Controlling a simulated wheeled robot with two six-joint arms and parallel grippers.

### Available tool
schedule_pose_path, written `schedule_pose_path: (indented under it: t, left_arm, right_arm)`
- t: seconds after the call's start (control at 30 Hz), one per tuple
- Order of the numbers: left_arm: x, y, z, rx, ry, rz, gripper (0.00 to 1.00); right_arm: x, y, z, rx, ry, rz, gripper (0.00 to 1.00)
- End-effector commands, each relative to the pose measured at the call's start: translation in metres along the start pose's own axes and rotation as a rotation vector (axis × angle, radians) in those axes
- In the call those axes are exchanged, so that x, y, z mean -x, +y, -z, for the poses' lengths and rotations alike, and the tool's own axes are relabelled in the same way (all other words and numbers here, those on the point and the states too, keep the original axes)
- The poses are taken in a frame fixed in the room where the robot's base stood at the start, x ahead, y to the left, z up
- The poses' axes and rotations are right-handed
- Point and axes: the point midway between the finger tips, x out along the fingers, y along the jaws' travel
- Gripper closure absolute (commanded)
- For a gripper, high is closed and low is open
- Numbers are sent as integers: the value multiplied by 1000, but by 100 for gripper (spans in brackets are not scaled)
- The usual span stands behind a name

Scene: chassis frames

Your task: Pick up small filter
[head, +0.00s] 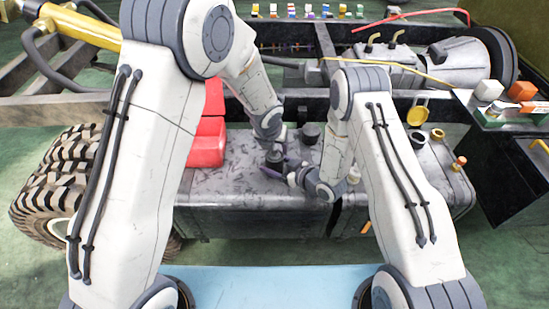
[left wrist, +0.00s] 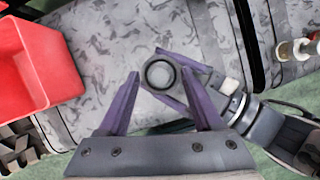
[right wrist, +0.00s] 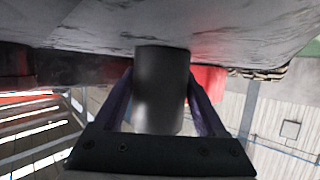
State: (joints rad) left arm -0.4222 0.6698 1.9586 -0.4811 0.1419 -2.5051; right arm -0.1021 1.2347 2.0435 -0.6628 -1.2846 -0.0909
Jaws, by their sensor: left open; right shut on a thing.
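The small filter (head: 275,158) is a dark cylinder above the grey mottled tank top. My right gripper (head: 284,172) is shut around its side, coming in from the right. In the right wrist view the filter (right wrist: 161,90) sits between the two purple fingers. In the left wrist view the filter's round end (left wrist: 160,73) shows a pale grey centre inside a dark ring. My left gripper (head: 277,143) is open and points down from above at the filter. Its fingertips appear on either side of the filter in the left wrist view; whether they touch it I cannot tell.
The grey tank (head: 230,187) lies below both grippers. A tire (head: 65,180) is at far left. Small boxes (head: 505,105) sit on a shelf at right.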

Motion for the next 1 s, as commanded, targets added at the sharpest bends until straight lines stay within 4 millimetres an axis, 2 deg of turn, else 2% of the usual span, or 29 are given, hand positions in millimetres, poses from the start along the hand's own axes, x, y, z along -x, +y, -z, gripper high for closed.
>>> schedule_pose_path:
  t: [0.13,0.17,0.3,0.33,1.0]
  left_arm:
    - [0,0,0,0,-1,0,34]
    - [0,0,0,0,-1,0,41]
    - [0,0,0,0,0,0,95]
    - [0,0,0,0,0,0,100]
    - [1,0,0,0,0,0,100]
  right_arm:
    - [0,0,0,0,1,0,95]
    - [0,0,0,0,1,0,95]
    - [0,0,1,0,1,0,95]
    - [0,0,1,0,1,0,95]
    - [0,0,1,0,1,0,95]
